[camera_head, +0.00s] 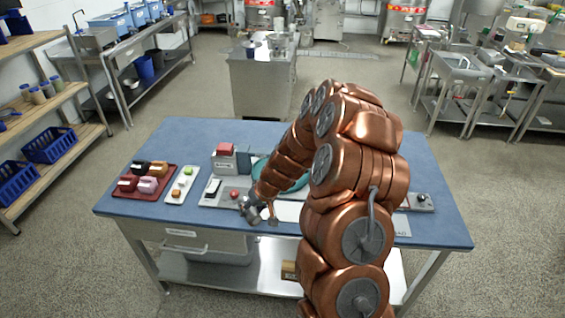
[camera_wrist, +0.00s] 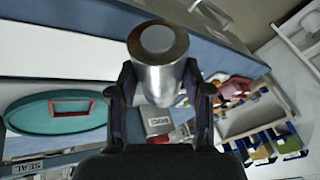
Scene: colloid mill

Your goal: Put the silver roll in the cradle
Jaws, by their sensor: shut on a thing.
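The silver roll (camera_wrist: 158,68) is a smooth metal cylinder. In the wrist view it sits between the two fingers of my gripper (camera_wrist: 162,85), its round end facing the camera. My gripper is shut on it. In the head view my gripper (camera_head: 255,211) is low over the front edge of the blue table, left of the arm's elbow, and the roll there is small and hard to separate from the fingers. I cannot pick out the cradle with certainty in either view; my arm hides part of the table's middle and right.
The blue table (camera_head: 130,197) holds a red tray (camera_head: 128,193) with several coloured pieces and a white tray (camera_head: 173,197) at left. A teal round thing (camera_wrist: 25,118) lies partly behind my arm. Blue table surface is bare along the back left. A drawer handle (camera_head: 183,247) sticks out in front.

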